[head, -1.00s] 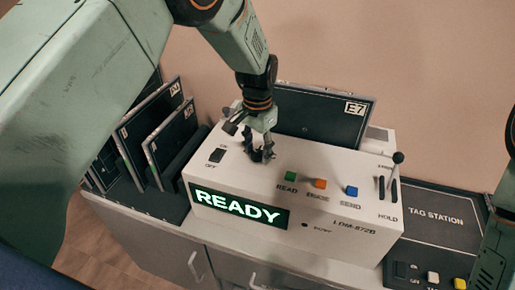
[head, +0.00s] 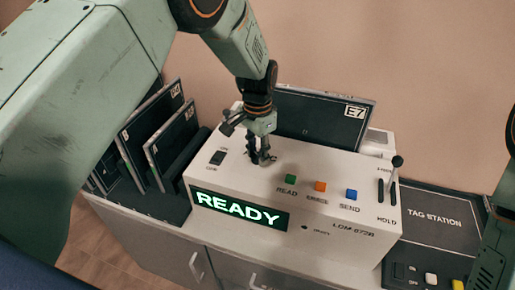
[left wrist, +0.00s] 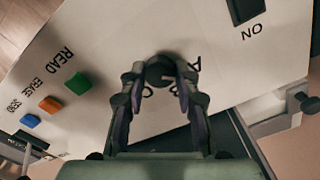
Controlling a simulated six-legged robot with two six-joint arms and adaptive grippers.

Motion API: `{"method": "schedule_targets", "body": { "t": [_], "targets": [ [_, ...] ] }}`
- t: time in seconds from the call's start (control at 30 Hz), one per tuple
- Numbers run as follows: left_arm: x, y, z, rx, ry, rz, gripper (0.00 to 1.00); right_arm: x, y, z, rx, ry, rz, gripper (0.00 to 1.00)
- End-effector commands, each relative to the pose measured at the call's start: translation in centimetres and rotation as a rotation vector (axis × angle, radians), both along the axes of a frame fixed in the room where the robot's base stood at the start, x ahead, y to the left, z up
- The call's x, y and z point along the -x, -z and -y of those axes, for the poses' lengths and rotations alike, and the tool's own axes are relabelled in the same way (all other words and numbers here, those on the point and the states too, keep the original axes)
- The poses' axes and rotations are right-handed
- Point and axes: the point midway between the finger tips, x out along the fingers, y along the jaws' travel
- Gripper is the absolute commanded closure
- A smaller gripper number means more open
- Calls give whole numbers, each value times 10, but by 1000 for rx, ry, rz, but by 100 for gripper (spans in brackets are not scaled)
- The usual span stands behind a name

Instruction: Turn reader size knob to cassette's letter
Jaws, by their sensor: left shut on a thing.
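The white reader (head: 330,212) stands on a cabinet, its green display showing READY. My left gripper (head: 261,159) is over its top, between the ON/OFF switch (head: 217,158) and the green READ button (head: 290,179). In the left wrist view its fingers (left wrist: 160,72) are shut on the dark round size knob (left wrist: 159,68). A letter that looks like A (left wrist: 196,63) shows beside the knob; other marks are partly covered by the fingers, and the knob's pointer cannot be made out. A dark cassette (head: 310,117) labelled E7 stands tilted at the reader's back. My right gripper is not in view.
Orange ERASE (head: 320,186) and blue SEND (head: 351,194) buttons and a HOLD lever (head: 396,165) are to the right. A dark tag station (head: 436,222) lies further right. Several dark cassettes (head: 172,146) stand in a rack at the left.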

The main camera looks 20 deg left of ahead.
Motion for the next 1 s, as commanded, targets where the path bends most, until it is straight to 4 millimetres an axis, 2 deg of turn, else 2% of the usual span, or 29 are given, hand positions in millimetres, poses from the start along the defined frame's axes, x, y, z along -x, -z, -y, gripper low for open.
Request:
{"method": "schedule_targets", "body": {
  "t": [0.03,0.4,0.7,1.0],
  "targets": [
    [0,-4,0,0,37,1,100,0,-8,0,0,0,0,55],
    [-1,-4,0,1,384,2,100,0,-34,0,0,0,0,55],
    [-2,-4,0,0,641,4,100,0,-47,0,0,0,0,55],
    [-2,-3,0,-1,815,5,100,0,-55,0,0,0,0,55]
  ]
}}
